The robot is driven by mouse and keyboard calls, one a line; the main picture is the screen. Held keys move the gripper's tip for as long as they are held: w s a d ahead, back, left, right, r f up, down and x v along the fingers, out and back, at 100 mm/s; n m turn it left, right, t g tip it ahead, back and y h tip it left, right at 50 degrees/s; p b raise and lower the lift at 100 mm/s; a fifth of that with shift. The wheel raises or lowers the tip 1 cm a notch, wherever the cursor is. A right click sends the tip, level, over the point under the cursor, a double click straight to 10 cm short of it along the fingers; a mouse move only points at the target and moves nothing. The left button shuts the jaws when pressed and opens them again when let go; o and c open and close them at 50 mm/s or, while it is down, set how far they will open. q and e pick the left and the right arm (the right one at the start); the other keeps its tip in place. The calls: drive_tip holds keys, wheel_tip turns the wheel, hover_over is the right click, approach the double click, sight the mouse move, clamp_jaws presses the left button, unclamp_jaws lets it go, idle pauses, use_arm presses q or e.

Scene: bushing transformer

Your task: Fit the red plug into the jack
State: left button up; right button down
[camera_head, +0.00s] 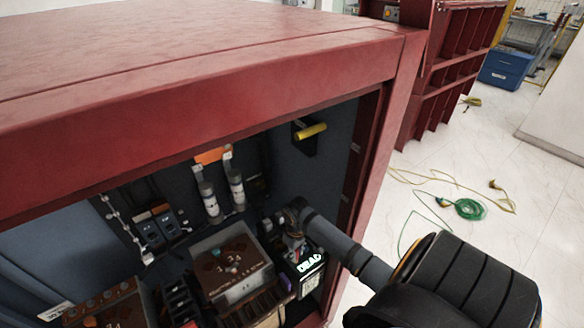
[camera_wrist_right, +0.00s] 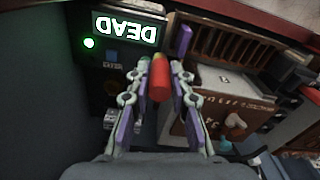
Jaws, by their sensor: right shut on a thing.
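The red plug (camera_wrist_right: 160,79) is between the fingertips of my right gripper (camera_wrist_right: 160,68) in the right wrist view, with a paler orange-brown end pointing away from the wrist. My right gripper is shut on it. In the head view, my right gripper (camera_head: 295,243) reaches inside the red cabinet, above and beside a black box (camera_head: 303,280) with a lit display reading "DEAD" (camera_wrist_right: 126,28). The plug cannot be made out there. I cannot pick out the jack for certain; the plug's end and fingers cover part of the area beside the box. My left gripper is not in view.
The red cabinet's top and right post (camera_head: 387,110) frame the opening. A white-walled box with a brown top (camera_head: 232,262) stands left of the gripper. Green cable (camera_head: 469,209) lies on the floor outside.

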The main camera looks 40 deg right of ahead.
drive_tip(key=d+r+p, duration=0.1)
drive_tip(key=d+r, duration=0.3)
drive_tip(key=w+d+f+b, duration=0.1)
drive_tip(key=w+f+b, duration=0.2)
drive_tip(key=b, duration=0.1)
drive_tip(key=w+d+f+b, duration=0.2)
drive_tip(key=w+f+b, duration=0.1)
drive_tip(key=w+b, duration=0.1)
drive_tip(key=w+d+f+b, duration=0.2)
drive_tip(key=w+f+b, duration=0.2)
drive_tip(key=shift+d+b, duration=0.25)
drive_tip(key=shift+b, duration=0.05)
drive_tip(key=f+b, duration=0.2)
drive_tip(key=b, duration=0.1)
drive_tip(key=f+b, duration=0.1)
drive_tip(key=b, duration=0.2)
drive_tip(key=shift+w+d+f, duration=0.15)
drive_tip(key=shift+w+f, duration=0.25)
drive_tip(key=shift+r, duration=0.25)
drive_tip(key=c, duration=1.2)
unclamp_jaws()
drive_tip(key=shift+f, duration=0.15)
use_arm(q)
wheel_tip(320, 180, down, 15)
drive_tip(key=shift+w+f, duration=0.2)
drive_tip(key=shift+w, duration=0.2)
